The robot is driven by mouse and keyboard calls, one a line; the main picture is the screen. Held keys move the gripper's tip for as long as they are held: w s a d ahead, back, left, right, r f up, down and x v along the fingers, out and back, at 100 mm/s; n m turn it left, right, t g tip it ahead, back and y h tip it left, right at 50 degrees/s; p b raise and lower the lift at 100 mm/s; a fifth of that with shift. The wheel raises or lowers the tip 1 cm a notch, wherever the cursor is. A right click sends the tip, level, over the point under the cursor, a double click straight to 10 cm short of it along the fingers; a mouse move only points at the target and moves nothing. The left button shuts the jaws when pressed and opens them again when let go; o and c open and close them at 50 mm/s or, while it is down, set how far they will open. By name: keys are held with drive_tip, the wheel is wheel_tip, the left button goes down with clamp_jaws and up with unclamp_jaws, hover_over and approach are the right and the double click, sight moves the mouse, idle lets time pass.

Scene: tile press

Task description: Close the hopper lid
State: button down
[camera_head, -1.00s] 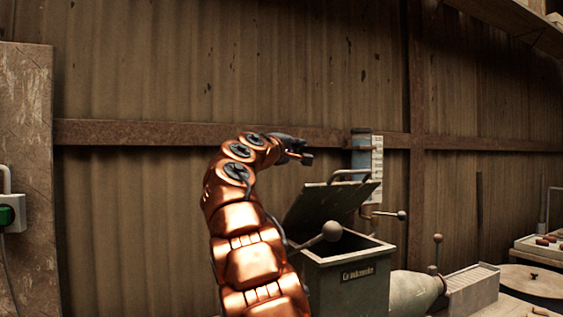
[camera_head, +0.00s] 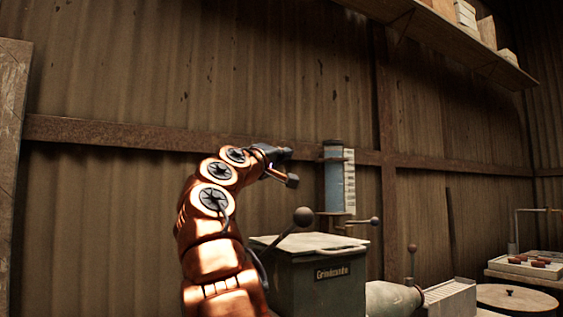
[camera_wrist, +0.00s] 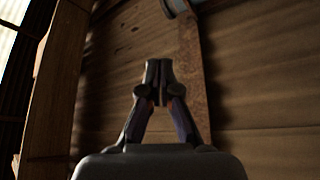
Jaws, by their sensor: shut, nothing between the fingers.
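The hopper (camera_head: 318,285) is a dark green-grey box with a nameplate on its front, right of my arm in the head view. Its lid (camera_head: 318,243) lies flat across the top, down on the box as far as I can see. My gripper (camera_head: 290,167) is above and slightly left of the lid, clear of it, in front of the wall. In the wrist view my gripper (camera_wrist: 158,70) has its fingertips together with nothing between them. The hopper and lid do not show in the wrist view.
A second ball-ended lever (camera_head: 374,221) sticks out right. A round-lidded container (camera_head: 515,298) and a tray (camera_head: 525,265) stand far right.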

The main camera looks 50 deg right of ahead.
drive_tip(key=s+f+m+b, duration=0.1)
drive_tip(key=b, duration=0.1)
drive_tip(key=s+f+m+g+h+b, duration=0.1)
drive_tip(key=b, duration=0.1)
drive_tip(key=s+a+f+m+b, duration=0.1)
drive_tip(key=m+b, duration=0.1)
drive_tip(key=shift+s+a+g+h+b, duration=0.1)
drive_tip(key=shift+s+g+h+b, duration=0.2)
drive_tip(key=shift+h+b, duration=0.1)
idle(0.6)
drive_tip(key=shift+s+f+m+g+b, duration=0.15)
drive_tip(key=shift+s+m+g+b, duration=0.25)
drive_tip(key=shift+m+b, duration=0.15)
drive_tip(key=shift+a, duration=0.1)
idle(0.6)
drive_tip(key=w+a+f, duration=0.1)
drive_tip(key=w+a, duration=0.1)
drive_tip(key=a, duration=0.7)
drive_tip(key=shift+w+f, duration=0.15)
drive_tip(key=shift+w, duration=0.25)
